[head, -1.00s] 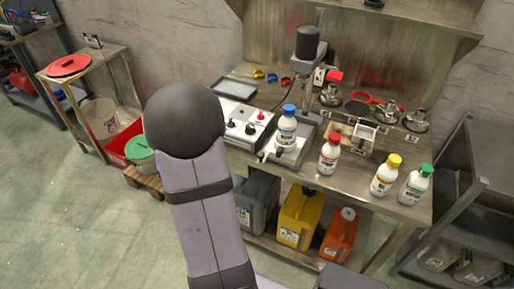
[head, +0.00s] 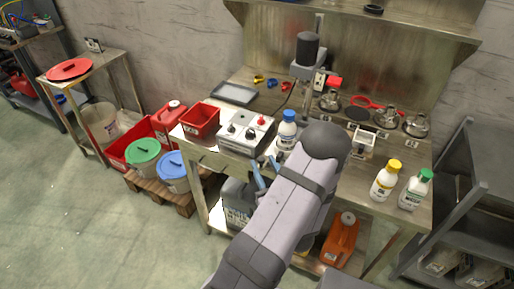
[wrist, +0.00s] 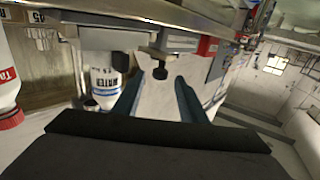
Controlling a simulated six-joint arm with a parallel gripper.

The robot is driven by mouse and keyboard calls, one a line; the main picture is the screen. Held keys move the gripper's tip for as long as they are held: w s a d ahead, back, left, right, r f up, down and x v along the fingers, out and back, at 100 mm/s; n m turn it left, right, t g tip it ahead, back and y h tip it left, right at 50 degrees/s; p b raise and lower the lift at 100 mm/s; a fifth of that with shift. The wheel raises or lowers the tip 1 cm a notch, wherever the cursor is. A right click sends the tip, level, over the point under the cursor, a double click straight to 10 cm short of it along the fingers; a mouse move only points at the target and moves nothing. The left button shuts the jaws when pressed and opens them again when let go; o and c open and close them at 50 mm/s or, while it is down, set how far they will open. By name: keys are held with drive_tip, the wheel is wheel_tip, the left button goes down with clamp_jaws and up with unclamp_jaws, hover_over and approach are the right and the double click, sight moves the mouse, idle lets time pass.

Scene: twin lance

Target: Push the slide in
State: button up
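A bottle with a blue cap (head: 288,128) stands at the stand with the dark motor head (head: 308,47) on the bench. My gripper (head: 265,174) is at the bench's front edge, below and left of the bottle, with two blue fingers apart. In the wrist view, which looks upside down, a black knob (wrist: 160,72) on a short metal stem shows between the open fingers (wrist: 158,100). It looks like the slide's handle; I cannot tell whether the fingers touch it. The blue-capped bottle (wrist: 106,80) shows beside the left finger. My arm hides most of the slide in the head view.
A control box (head: 246,130) with knobs and a red bin (head: 201,120) stand left of the gripper. Bottles with yellow (head: 386,180) and green (head: 416,189) caps stand at right. A red-capped bottle (wrist: 8,85) is close by in the wrist view. Jugs sit on the lower shelf.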

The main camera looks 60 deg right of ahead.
drive_tip(key=shift+s, duration=0.1)
drive_tip(key=shift+p+x, duration=1.2)
drive_tip(key=shift+x, duration=2.5)
drive_tip(key=shift+f, duration=0.15)
drive_tip(key=shift+c, duration=0.5)
clamp_jaws()
